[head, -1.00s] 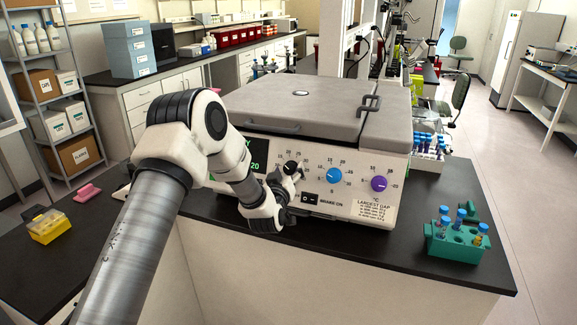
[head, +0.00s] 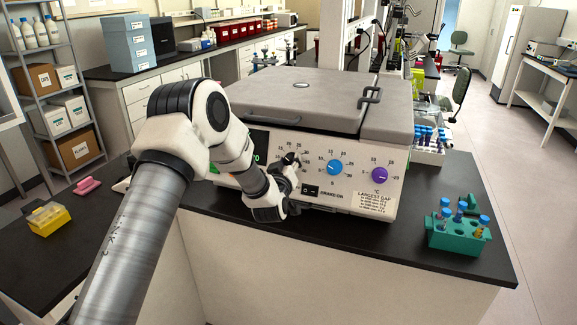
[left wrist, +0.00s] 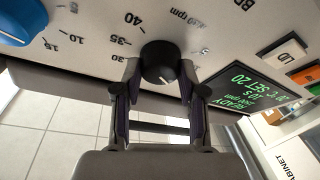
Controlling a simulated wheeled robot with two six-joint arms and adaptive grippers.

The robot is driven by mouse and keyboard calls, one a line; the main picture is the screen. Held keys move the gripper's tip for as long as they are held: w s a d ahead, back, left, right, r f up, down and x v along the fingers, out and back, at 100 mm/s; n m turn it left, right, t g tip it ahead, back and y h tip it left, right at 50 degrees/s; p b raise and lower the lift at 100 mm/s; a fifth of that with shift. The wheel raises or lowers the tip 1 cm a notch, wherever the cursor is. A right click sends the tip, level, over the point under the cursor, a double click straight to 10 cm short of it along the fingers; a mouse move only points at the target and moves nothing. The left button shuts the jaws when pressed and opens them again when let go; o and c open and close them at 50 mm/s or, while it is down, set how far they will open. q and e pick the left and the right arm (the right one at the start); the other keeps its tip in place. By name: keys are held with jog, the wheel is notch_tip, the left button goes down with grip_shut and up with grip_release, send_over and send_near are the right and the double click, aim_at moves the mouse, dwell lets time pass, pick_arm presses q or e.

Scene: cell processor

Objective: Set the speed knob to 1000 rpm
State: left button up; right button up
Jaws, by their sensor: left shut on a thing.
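The black speed knob (left wrist: 159,62) sits on the pale front panel (head: 347,188) of the centrifuge. In the left wrist view its dial carries an "rpm" label and numbers including 30, 35 and 40, seen upside down. My left gripper (left wrist: 160,84) has one finger on each side of the knob and is shut on it. In the head view my left gripper (head: 288,168) reaches the panel and partly covers the knob. The green-text display (left wrist: 247,84) shows READY and SET 20; its rpm line is too small to read surely. My right gripper is out of view.
A blue knob (head: 334,167) and a purple knob (head: 380,174) are to the right on the panel. A black switch (head: 311,190) is just below my gripper. A teal tube rack (head: 455,238) stands at the counter's right. The centrifuge lid (head: 303,97) is closed.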

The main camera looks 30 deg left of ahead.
pick_arm(q)
jog(key=n+g+y+b, duration=0.1)
jog(key=n+b, duration=0.2)
jog(key=n, duration=0.1)
jog(key=shift+f, duration=0.15)
jog(key=shift+r+n+g+y+b, duration=0.15)
jog(key=shift+n+g+b, duration=0.15)
jog(key=shift+n+b, duration=0.35)
jog(key=shift+r+n+g+y+b, duration=0.15)
jog(key=shift+n+g+b, duration=0.2)
jog(key=shift+n, duration=0.6)
jog(key=o, duration=1.1)
jog(key=shift+w+f, duration=0.1)
jog(key=shift+o, duration=0.2)
jog(key=shift+d, duration=0.1)
jog(key=v, duration=1.2)
